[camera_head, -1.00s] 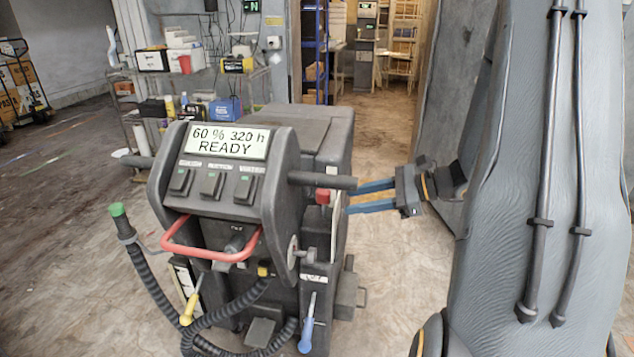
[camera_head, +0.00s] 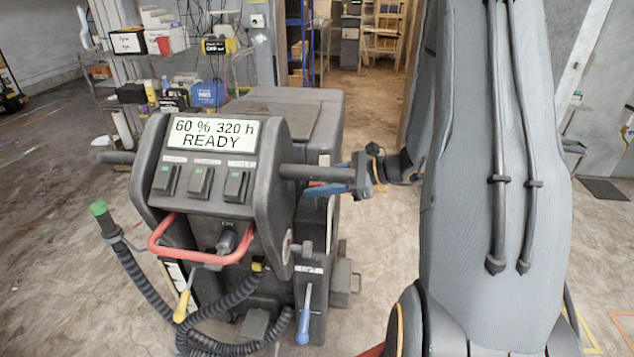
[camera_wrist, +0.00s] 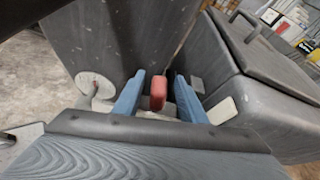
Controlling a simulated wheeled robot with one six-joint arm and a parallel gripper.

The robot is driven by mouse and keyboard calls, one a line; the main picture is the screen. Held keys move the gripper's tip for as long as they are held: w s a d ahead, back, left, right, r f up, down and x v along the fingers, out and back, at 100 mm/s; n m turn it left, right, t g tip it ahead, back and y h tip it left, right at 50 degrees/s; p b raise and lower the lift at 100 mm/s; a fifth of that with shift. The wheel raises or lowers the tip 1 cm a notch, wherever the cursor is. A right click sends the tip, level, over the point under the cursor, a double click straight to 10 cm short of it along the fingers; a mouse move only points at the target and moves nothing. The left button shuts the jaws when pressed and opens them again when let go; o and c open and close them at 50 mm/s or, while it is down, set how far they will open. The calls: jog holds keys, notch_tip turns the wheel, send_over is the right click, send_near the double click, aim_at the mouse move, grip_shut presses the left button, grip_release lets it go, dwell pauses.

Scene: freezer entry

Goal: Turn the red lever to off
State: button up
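The red lever (camera_wrist: 158,93) shows in the wrist view as a red block-shaped grip on the side of the dark grey machine (camera_head: 320,108). In the head view it is mostly hidden behind the machine's side bar and my fingers. My gripper (camera_wrist: 160,80) is open, with one blue finger on each side of the red lever. I cannot tell whether either finger touches it. In the head view my gripper (camera_head: 318,184) reaches in from the right, just below the side bar (camera_head: 315,173). The machine's display (camera_head: 212,134) reads "60 % 320 h READY".
A curved red handle (camera_head: 203,257) crosses the machine's front. A black coiled hose (camera_head: 145,285) hangs below, with yellow-handled (camera_head: 181,307) and blue-handled (camera_head: 303,327) levers. Shelving (camera_head: 190,50) stands behind. The floor right of the machine is open.

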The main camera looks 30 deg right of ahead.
grip_shut()
jog(key=shift+w+d+r+b, duration=0.1)
jog(key=shift+w+d+b, duration=0.1)
jog(key=shift+w+d, duration=0.35)
jog(key=shift+w+d+r+b, duration=0.15)
jog(key=shift+w+d, duration=0.1)
jog(key=shift+w, duration=0.45)
grip_release()
jog(key=shift+f, duration=0.15)
jog(key=b+v, duration=0.1)
jog(key=v, duration=0.7)
jog(key=shift+w, duration=0.1)
